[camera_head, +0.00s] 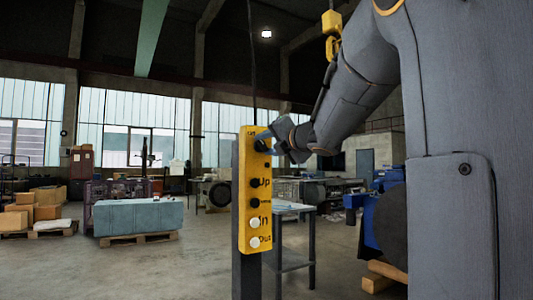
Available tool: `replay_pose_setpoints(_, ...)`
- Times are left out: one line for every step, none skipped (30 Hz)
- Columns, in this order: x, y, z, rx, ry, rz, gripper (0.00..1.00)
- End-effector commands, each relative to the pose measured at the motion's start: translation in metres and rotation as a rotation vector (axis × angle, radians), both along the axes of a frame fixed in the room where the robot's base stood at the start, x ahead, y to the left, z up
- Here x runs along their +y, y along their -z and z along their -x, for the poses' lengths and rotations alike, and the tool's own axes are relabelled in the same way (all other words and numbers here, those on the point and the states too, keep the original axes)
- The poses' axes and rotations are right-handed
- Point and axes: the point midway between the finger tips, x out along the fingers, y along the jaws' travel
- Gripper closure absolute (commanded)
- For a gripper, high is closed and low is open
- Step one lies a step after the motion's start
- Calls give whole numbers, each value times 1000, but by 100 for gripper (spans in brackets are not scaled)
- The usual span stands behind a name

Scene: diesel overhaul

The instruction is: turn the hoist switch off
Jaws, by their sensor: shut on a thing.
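The yellow hoist control box (251,188) is fixed upright on a dark post (246,275) at the middle of the view. It carries black buttons by "Up" and below it, and white buttons by "In" and "Out". At its top is a dark switch knob (261,146), partly hidden by my gripper. My gripper (268,147) comes in from the right and is shut on this knob. The small label above the knob is too small to read, so I cannot tell the switch's position.
A yellow hoist hook (332,30) hangs above my arm. A small metal table (292,209) stands just behind the post. Blue machinery (385,222) and wooden blocks (377,283) are at right. A blue-grey block on a pallet (139,217) is at left. Floor at front left is clear.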

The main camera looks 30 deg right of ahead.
Motion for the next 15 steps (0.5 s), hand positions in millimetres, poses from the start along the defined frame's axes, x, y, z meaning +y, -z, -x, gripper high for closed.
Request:
replay_pose_setpoints(0, 2, 0, 0, 1, 23, 86)
replay_pose_setpoints(0, 2, 0, 0, 1, 35, 86)
replay_pose_setpoints(0, 1, 0, -1, 1, 48, 86)
replay_pose_setpoints(0, 1, 0, -1, 1, 57, 86)
replay_pose_setpoints(0, 1, 0, -1, 1, 65, 86)
replay_pose_setpoints(0, 1, 0, -2, 1, 75, 86)
replay_pose_setpoints(0, 1, 0, -2, 1, 81, 86)
replay_pose_setpoints(0, 1, 0, -2, 1, 87, 86)
replay_pose_setpoints(0, 1, 0, -1, 1, 93, 86)
replay_pose_setpoints(0, 1, 0, -1, 1, 96, 86)
replay_pose_setpoints(0, 1, 0, -1, 1, 98, 86)
replay_pose_setpoints(0, 1, 0, -1, 1, 101, 86)
replay_pose_setpoints(0, 1, 0, -1, 1, 102, 86)
replay_pose_setpoints(0, 1, 0, -1, 1, 103, 86)
replay_pose_setpoints(0, 1, 0, -1, 1, 103, 86)
